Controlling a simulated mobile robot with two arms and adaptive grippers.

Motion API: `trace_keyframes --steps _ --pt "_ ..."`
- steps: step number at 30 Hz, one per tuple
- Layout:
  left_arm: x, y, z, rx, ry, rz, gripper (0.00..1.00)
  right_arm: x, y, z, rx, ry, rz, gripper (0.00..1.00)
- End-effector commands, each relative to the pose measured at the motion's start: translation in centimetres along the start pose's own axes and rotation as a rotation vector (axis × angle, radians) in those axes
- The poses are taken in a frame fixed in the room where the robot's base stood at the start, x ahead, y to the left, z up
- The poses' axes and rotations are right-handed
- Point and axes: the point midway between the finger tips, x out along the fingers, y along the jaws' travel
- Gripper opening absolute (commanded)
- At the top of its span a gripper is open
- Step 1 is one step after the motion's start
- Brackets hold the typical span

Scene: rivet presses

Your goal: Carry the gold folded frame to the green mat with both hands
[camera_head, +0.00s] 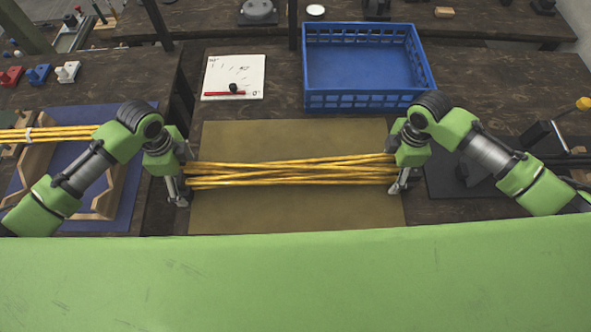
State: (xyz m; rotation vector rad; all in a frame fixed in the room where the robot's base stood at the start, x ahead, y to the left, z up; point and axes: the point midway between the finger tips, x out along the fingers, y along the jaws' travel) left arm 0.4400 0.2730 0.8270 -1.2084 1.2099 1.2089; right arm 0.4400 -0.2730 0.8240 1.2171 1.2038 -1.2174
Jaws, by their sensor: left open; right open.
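The gold folded frame (290,172) shows as a long bundle of thin gold bars, crossing at shallow angles. It lies left to right over an olive-green mat (290,215), which shows in front of and behind it. My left gripper (180,190) is open at the frame's left end. My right gripper (399,182) is open at its right end. The grippers partly hide both ends, and I cannot tell whether the fingers touch the bars.
A blue crate (368,99) stands behind the mat. A white sheet with a red marker (222,97) lies to its left. At the left, other gold bars (60,132) rest on wooden stands over a blue mat (130,200). A dark press with a yellow knob (584,103) stands at the right.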

Motion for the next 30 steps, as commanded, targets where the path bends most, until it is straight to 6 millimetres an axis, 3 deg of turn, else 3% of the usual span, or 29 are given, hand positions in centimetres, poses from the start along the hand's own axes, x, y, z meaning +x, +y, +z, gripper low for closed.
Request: trace_keyframes --steps 1,7,8,9,20,30 --pt "0.0 0.0 0.0 0.000 0.000 0.000 0.80 0.0 0.0 0.0 0.000 0.000 0.000 0.59" --pt "0.0 0.0 0.0 0.000 0.001 0.000 0.28 0.0 0.0 0.0 0.000 0.000 0.000 0.07" --pt "0.0 0.0 0.0 0.000 0.001 0.000 0.20 0.0 0.0 0.0 0.000 0.000 0.000 0.00" --pt "-0.1 0.0 0.0 0.000 0.001 0.000 0.12 0.0 0.0 0.0 0.000 0.001 0.000 0.00" --pt "-0.5 -0.1 0.0 -0.001 0.002 -0.003 0.12 -0.5 0.1 0.0 0.001 0.001 0.003 0.00" --pt "-2.6 -0.1 -0.1 -0.001 0.002 -0.003 0.12 -2.6 0.1 0.0 0.002 0.001 0.002 0.00"
